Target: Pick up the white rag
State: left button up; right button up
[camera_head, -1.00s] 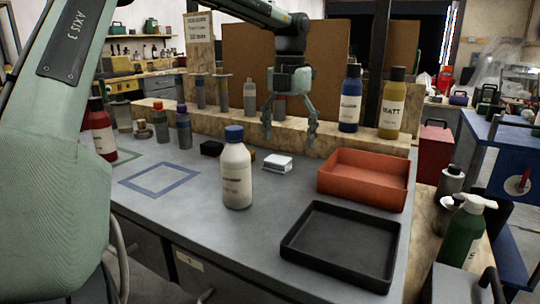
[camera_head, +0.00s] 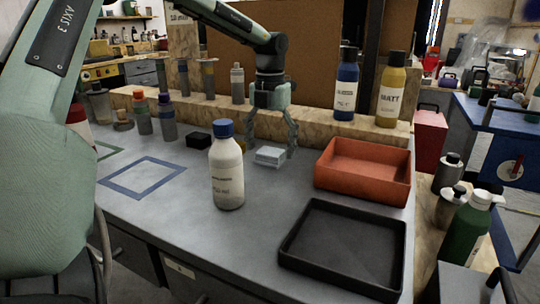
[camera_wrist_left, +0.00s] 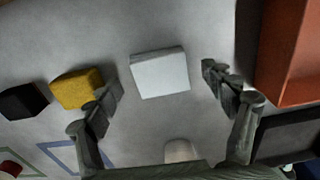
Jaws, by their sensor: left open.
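The white rag (camera_head: 270,156) is a small folded, flat block lying on the grey worktop behind the white bottle. It also shows in the left wrist view (camera_wrist_left: 160,74), near the top middle. My left gripper (camera_head: 275,147) hangs pointing down just above and behind the rag in the head view. In the left wrist view its fingers (camera_wrist_left: 161,84) are spread wide, one to each side of the rag, with gaps between. It holds nothing. My right gripper is in neither view.
A white bottle with a blue cap (camera_head: 227,168) stands in front of the rag. A black block (camera_head: 199,140) and a yellow block (camera_wrist_left: 78,88) lie left of it. An orange tray (camera_head: 364,180) and a black tray (camera_head: 340,278) are to the right.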

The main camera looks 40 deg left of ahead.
pick_arm(q)
jog(key=shift+f, duration=0.35)
jog(key=shift+c, duration=0.4)
jog(key=c, duration=1.2)
jog(key=shift+o, duration=0.2)
jog(key=shift+r, duration=0.1)
